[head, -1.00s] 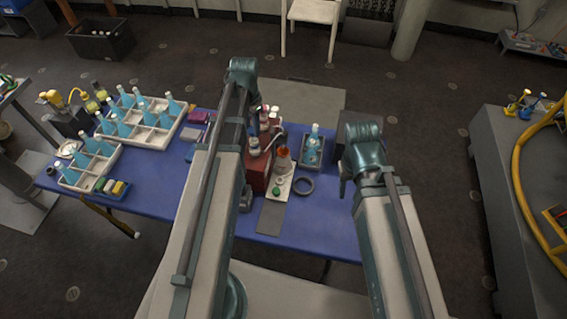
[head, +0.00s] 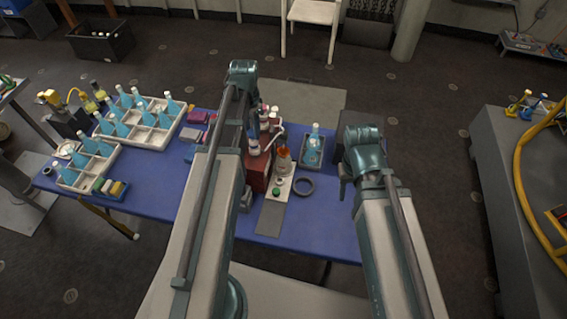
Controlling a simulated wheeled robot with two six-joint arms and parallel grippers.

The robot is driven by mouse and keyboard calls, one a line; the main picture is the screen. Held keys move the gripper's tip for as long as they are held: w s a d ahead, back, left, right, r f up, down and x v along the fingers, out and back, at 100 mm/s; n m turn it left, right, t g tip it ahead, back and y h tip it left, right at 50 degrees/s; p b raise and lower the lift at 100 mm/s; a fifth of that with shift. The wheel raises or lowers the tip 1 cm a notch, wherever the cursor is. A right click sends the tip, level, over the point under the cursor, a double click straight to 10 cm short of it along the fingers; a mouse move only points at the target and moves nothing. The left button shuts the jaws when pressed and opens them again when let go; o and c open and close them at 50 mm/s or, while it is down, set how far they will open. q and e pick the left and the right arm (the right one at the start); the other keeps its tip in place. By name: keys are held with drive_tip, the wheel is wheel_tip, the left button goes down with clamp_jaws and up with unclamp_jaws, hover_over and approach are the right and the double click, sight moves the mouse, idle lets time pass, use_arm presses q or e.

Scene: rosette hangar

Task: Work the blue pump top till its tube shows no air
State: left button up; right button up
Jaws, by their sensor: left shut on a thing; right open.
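A red box (head: 258,174) stands at the middle of the blue table and carries several small pumps. A pump (head: 254,148) with a pale and bluish body is at its near left, right below my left gripper (head: 253,128). My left gripper is shut on what appears to be this blue pump top; my own arm hides much of the grip. A pale tube (head: 276,138) curves on the right of the pumps toward an orange-topped bottle (head: 283,158). Whether air is in the tube is too small to tell. My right gripper (head: 345,190) is open and empty, right of the box.
A grey tray (head: 303,162) with a blue bottle, a dark ring (head: 304,187) and a white plate with a green button (head: 276,190) lie close right of the box. Bottle crates (head: 160,147) fill the table's left. The near right tabletop is clear.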

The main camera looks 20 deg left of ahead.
use_arm(q)
drive_tip(key=shift+r+p, duration=1)
drive_tip(key=shift+r, duration=0.05)
drive_tip(key=shift+f+b, duration=1.05)
idle(0.3)
drive_tip(key=o, duration=1)
drive_tip(key=shift+r, duration=0.15)
wheel_tip(320, 180, up, 7)
drive_tip(key=p, duration=0.7)
